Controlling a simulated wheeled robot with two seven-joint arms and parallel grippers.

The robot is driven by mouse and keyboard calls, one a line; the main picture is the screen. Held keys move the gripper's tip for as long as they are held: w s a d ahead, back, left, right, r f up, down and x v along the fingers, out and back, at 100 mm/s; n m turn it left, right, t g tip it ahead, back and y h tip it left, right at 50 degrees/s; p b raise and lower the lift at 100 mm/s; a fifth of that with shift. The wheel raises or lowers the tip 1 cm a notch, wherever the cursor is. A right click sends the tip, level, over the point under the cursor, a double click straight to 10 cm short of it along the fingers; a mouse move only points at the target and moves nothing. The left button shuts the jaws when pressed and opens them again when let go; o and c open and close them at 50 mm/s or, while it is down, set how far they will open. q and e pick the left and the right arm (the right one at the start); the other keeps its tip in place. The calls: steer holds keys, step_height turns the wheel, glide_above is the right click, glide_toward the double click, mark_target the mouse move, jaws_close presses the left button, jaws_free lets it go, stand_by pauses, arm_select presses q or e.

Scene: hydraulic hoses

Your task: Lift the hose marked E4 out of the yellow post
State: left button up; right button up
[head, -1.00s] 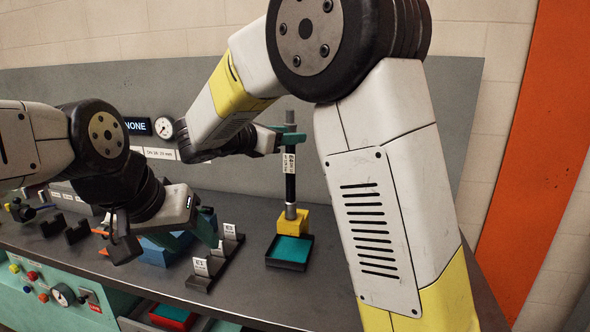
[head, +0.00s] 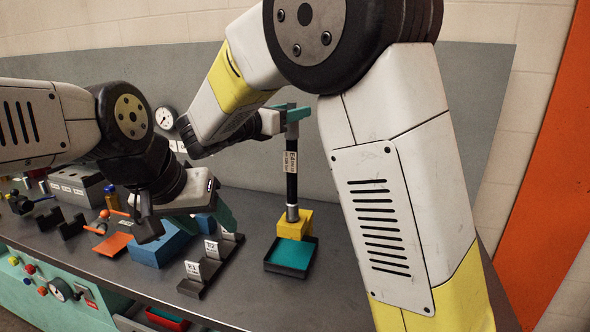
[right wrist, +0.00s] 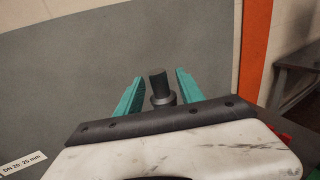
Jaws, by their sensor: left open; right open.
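The hose marked E4 (head: 291,172) is a black upright hose with a white tag and a metal lower end. It stands in the yellow post (head: 296,226) at the back of the bench. My right gripper (head: 291,113) is at the hose's top, with its teal fingers open. In the right wrist view the dark hose top (right wrist: 159,86) shows between the two open fingers, with gaps on both sides. My left gripper (head: 205,222) is open above the bench, left of the post, near a blue block (head: 155,247). Its fingertips are partly hard to make out.
A black tray with a teal floor (head: 290,258) sits just in front of the post. Black holders with white labels (head: 193,270) stand to its left. An orange pad (head: 115,245) and grey box (head: 78,187) lie further left. A grey panel rises behind.

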jaws_close()
stand_by(1.4)
